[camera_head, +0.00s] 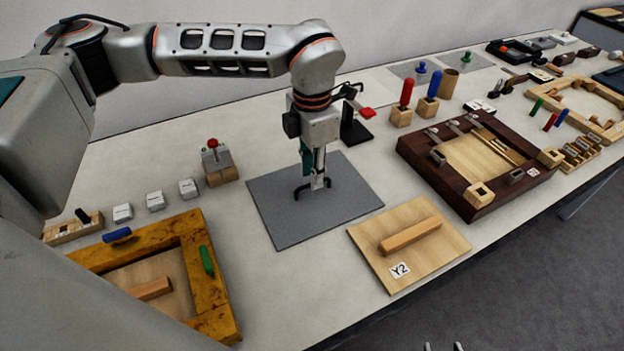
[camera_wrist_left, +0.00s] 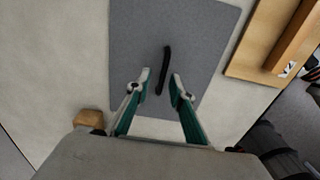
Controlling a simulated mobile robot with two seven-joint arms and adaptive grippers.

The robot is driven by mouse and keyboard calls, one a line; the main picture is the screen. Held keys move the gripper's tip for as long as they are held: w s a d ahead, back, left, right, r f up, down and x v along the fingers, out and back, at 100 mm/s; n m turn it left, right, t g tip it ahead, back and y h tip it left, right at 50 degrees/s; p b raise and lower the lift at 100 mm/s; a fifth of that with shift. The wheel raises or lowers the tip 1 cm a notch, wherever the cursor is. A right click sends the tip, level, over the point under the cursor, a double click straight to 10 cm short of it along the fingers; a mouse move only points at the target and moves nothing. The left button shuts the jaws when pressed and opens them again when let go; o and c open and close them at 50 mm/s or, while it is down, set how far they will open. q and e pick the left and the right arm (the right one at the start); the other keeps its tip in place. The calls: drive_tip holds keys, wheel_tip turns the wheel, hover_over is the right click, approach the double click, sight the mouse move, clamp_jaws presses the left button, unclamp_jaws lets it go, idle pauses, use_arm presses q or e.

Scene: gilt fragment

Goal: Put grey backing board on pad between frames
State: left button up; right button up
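A flat grey board (camera_head: 274,212) lies on the table between the mottled yellow frame (camera_head: 218,290) and the dark brown frame (camera_head: 411,152). A black handle (camera_wrist_left: 164,67) stands on its middle. No separate pad edge shows around or under the board. My left gripper (camera_head: 318,180) points down over the board beside the handle. In the left wrist view its fingers (camera_wrist_left: 158,80) are apart, with the handle between them in the picture and gaps on both sides. The two fingertips of my right gripper (camera_head: 443,347) show apart at the bottom edge, away from the table.
A wooden board marked Y2 (camera_head: 442,260) with a wooden bar lies close to the right of the grey board. A red-knobbed block (camera_head: 217,163) stands to its left. Several white blocks (camera_head: 155,201) stand farther left. A black stand (camera_head: 354,128) is behind my left gripper.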

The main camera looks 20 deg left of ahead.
use_arm(q)
wheel_tip(320, 180, up, 9)
drive_tip(key=shift+f, duration=0.15)
idle(0.6)
